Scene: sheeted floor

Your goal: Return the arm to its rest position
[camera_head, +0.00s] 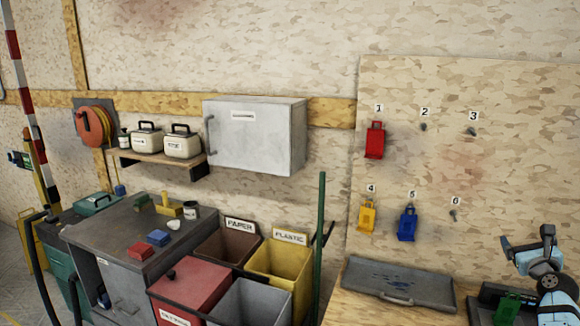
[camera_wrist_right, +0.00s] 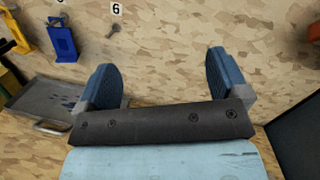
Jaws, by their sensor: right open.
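My right gripper (camera_head: 524,246) is at the right edge of the head view, in front of the wooden board. In the right wrist view the gripper (camera_wrist_right: 165,88) has its two blue fingers spread wide with nothing between them. The bare board shows behind the fingers. My left gripper is not in view.
A red tag (camera_head: 375,141) hangs at hook 1, a yellow one (camera_head: 367,216) at 4 and a blue one (camera_head: 407,223) at 5. Hooks 2, 3 and 6 are bare. A grey tray (camera_head: 420,287) lies on the bench below. Bins and a cabinet (camera_head: 257,140) stand left.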

